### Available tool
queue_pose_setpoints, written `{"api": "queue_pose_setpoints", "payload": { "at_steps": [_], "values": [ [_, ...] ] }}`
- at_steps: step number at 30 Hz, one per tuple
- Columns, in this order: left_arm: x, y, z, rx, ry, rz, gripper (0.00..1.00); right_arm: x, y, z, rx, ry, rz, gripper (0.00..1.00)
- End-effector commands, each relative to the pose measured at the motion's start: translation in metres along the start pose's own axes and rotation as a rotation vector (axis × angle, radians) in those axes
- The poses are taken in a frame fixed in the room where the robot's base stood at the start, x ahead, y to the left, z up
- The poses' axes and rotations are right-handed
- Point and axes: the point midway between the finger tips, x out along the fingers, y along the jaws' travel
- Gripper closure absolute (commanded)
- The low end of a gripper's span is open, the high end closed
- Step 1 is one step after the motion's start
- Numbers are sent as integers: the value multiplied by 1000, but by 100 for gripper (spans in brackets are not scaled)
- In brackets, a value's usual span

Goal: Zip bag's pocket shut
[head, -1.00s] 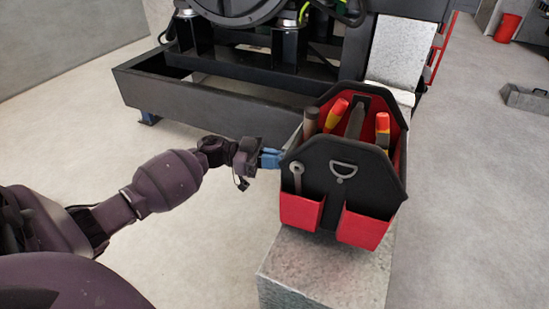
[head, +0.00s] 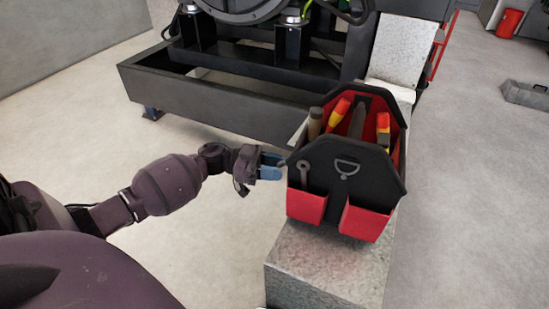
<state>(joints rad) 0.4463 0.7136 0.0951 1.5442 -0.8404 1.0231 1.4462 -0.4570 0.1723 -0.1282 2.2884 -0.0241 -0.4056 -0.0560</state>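The bag (head: 345,178) is a black and red open-topped tool bag standing upright on a pale stone-like block. Two red pockets (head: 306,205) show low on its near face. A small dark tab (head: 282,163) sticks out at the bag's left edge; I cannot tell for sure that it is a zip pull. My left gripper (head: 275,166) is just left of this tab, its blue fingertips apart and pointing at the bag. Nothing shows held between them. The bag's left side, and any zip on it, is hidden. My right gripper is out of view.
The block (head: 325,280) carries the bag. Tools with red, yellow and brown handles stand inside the bag. A dark metal genset frame (head: 215,100) lies behind the gripper. The floor at right is open, with a red bin (head: 508,23) far off.

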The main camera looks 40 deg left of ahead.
Motion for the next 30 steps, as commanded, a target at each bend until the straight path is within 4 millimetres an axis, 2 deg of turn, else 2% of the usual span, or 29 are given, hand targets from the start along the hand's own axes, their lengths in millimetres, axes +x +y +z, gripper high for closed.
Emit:
{"api": "queue_pose_setpoints", "payload": {
  "at_steps": [8, 11, 16, 22, 30],
  "values": [
    [-5, 0, -1, 2, -1, -1, 65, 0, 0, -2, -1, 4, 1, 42],
    [-17, 0, -1, 2, -3, -1, 65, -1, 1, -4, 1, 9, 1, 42],
    [-47, -1, -2, 2, -3, -1, 65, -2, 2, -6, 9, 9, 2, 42],
    [-82, -1, -2, 2, -2, -2, 65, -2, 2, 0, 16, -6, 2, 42],
    [-106, 0, 0, 0, -1, 0, 65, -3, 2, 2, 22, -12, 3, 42]
  ]
}}
